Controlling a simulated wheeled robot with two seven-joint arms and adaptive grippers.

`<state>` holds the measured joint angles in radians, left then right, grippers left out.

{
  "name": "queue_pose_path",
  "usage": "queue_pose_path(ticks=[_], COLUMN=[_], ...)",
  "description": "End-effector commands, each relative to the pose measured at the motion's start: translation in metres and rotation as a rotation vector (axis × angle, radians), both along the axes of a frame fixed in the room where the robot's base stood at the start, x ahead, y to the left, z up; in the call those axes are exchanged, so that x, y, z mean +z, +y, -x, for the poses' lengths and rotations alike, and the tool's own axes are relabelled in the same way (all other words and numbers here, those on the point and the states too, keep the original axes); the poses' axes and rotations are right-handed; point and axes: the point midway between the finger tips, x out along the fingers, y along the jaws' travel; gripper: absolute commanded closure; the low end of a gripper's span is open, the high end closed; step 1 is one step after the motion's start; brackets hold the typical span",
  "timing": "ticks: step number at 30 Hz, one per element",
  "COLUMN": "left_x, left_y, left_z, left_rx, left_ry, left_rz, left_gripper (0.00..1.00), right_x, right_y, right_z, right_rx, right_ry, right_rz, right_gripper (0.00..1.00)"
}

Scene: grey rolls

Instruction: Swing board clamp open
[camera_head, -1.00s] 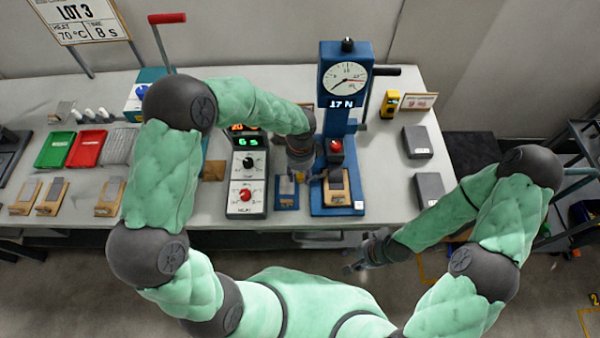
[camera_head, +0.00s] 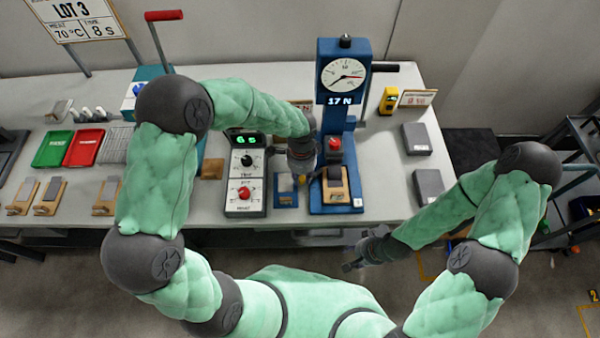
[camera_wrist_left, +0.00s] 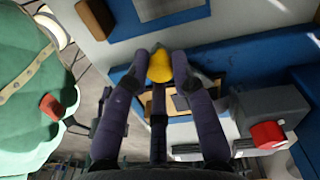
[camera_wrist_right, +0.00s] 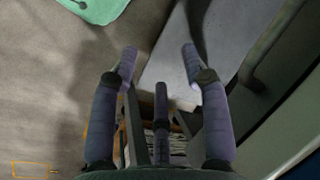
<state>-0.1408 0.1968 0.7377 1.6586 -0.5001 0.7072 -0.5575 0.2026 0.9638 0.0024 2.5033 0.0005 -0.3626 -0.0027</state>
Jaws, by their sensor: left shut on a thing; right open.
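The blue test stand (camera_head: 318,197) holds a wooden board (camera_head: 337,198) with a dark piece across it. My left gripper (camera_head: 302,180) is just left of that board, over the bench. In the left wrist view its fingers (camera_wrist_left: 160,62) are shut on a yellow knob (camera_wrist_left: 160,68), with the wooden board and blue base behind. The knob also shows small in the head view. The clamp's arm is mostly hidden by my wrist and fingers. My right gripper (camera_head: 350,267) is open and empty in front of the bench; its fingers (camera_wrist_right: 158,60) are apart.
A heat controller (camera_head: 245,172) and a small blue fixture (camera_head: 285,200) stand to the left. Grey blocks (camera_head: 416,139) lie to the right. The bench's front edge separates my right gripper from the bench.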

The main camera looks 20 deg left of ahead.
Motion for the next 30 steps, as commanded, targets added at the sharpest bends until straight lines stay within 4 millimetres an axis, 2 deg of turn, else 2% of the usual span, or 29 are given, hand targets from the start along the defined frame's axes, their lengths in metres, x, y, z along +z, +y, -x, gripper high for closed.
queue_pose_path(ticks=[18,30], left_x=[-0.002,-0.002], left_y=[-0.028,-0.042], left_z=[0.012,0.012], left_rx=[0.577,0.845], left_ry=[0.001,0.004], left_rz=[-0.001,-0.002], left_gripper=[1.00,1.00], right_x=[-0.018,-0.027], right_y=[0.000,0.000], right_z=[0.000,0.000], right_rx=[0.000,0.000], right_ry=[0.000,0.000], right_rz=[0.000,0.000], right_gripper=[0.53,0.53])
